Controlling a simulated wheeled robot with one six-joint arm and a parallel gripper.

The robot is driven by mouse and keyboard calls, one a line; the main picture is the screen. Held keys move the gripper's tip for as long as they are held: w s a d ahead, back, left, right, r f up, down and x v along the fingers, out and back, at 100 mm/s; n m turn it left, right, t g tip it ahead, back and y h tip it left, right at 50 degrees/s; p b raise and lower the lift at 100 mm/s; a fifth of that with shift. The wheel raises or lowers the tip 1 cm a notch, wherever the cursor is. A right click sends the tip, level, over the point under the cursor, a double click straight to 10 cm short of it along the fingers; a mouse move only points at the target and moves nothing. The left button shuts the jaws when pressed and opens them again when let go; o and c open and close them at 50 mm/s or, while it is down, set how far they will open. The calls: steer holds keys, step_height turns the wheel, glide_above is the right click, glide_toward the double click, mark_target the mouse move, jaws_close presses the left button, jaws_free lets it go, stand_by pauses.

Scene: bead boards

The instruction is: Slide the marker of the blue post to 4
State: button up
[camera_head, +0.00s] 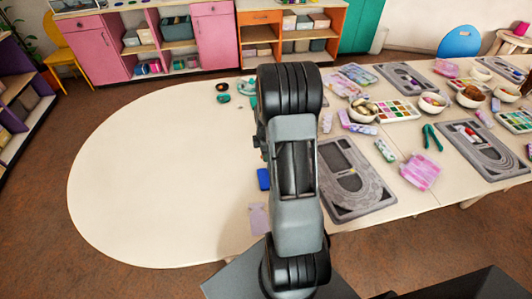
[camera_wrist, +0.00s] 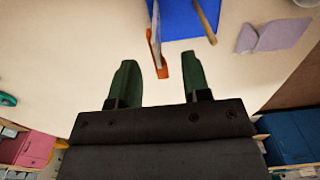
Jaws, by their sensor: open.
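The blue post's flat blue part (camera_wrist: 182,18) shows at the top of the wrist view, beyond my fingertips. In the head view a blue piece (camera_head: 264,179) shows on the table just left of my arm. An orange piece (camera_wrist: 161,68), which looks like the marker, appears between my fingertips beside a thin pale upright strip (camera_wrist: 155,25). A tan wooden stick (camera_wrist: 206,22) crosses the blue part to the right. My gripper (camera_wrist: 159,62) is open, with its green fingers apart on either side of the orange piece. I cannot tell whether they touch it. No scale numbers are readable.
A pale purple piece (camera_wrist: 274,37) lies right of the blue part, and also shows in the head view (camera_head: 259,218). A grey bead board (camera_head: 352,205) lies right of my arm. The left of the pale table (camera_head: 150,170) is clear.

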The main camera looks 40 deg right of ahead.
steer(key=shift+f, duration=0.3)
jaws_close()
stand_by(0.4)
